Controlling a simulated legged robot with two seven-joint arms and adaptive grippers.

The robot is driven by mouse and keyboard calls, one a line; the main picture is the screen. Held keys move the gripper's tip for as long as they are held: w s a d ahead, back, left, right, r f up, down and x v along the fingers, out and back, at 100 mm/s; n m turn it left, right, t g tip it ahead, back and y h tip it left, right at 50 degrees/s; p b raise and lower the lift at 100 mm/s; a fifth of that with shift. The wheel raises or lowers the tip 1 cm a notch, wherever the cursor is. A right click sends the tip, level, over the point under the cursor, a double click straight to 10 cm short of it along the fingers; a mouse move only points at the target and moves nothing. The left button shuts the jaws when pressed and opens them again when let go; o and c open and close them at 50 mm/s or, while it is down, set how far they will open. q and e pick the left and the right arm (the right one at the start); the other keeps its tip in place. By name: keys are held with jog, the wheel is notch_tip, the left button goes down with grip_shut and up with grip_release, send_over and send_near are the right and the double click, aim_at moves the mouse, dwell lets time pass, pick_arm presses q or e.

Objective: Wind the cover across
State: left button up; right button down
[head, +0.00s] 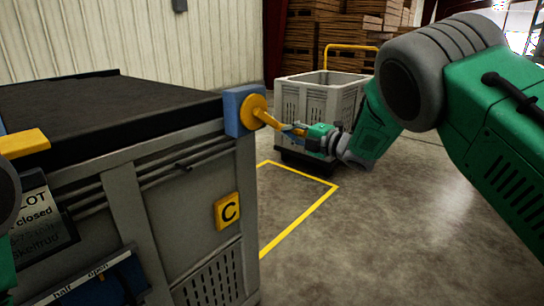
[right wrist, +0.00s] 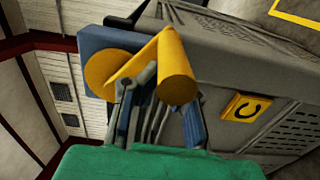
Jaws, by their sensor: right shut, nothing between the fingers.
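The dark cover (head: 100,108) lies over the top of the grey bin (head: 190,165) on the left. A yellow crank (head: 256,112) sits on a blue housing (head: 233,110) at the bin's near right corner. In the right wrist view the crank's disc, arm and thick round grip (right wrist: 177,65) show large. My right gripper (head: 292,130) is at the crank's grip end. Its fingers (right wrist: 160,110) are shut with nothing between them, close to the grip; whether they touch it I cannot tell. My left gripper is out of view; only a bit of my left arm shows at the left edge.
A yellow C plate (head: 228,211), a sign reading closed (head: 38,222) and a blue half/open panel (head: 95,283) are on the bin's front. A pale slatted crate (head: 318,98) stands behind, near yellow floor lines (head: 305,220). The floor at right is clear.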

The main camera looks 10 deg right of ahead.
jog(key=r, duration=0.1)
jog(key=r+p, duration=0.1)
jog(key=d+r+p, duration=0.1)
jog(key=shift+w+r, duration=0.4)
jog(key=shift+r+p, duration=0.35)
jog(key=shift+r, duration=0.15)
jog(key=shift+d+r+p, duration=0.15)
jog(key=shift+r+p, duration=0.65)
jog(key=shift+r, duration=0.5)
jog(key=shift+f, duration=0.1)
